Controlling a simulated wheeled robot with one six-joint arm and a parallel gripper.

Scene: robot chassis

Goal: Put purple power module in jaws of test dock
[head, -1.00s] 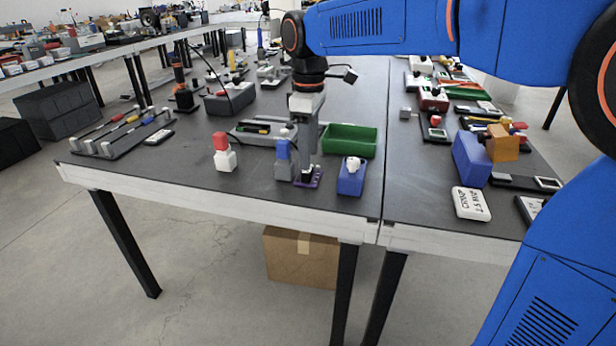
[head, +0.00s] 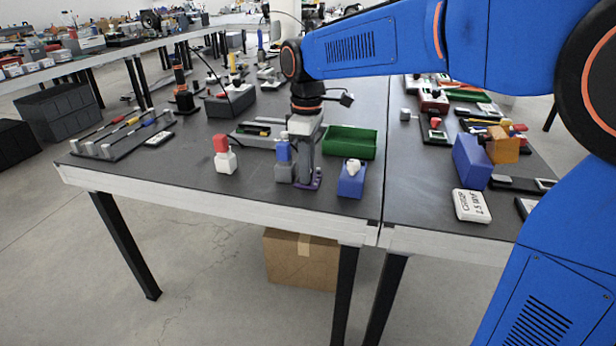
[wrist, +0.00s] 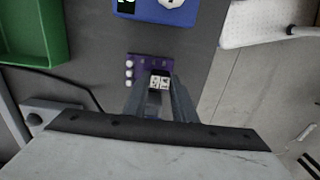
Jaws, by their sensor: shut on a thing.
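The purple power module (wrist: 139,64) is a small purple plate with white round parts along one side. In the head view it shows as a small purple patch (head: 316,178) at the foot of my gripper, near the table's front edge. My gripper (wrist: 158,92) points down and is shut on the module, with a small black-and-white marked part between the fingers. In the head view my gripper (head: 306,180) hides part of the module, and I cannot tell whether it touches the table. I cannot tell which thing is the test dock.
A blue block with a white knob (head: 351,182) stands close right of my gripper. A green tray (head: 345,141) lies behind.

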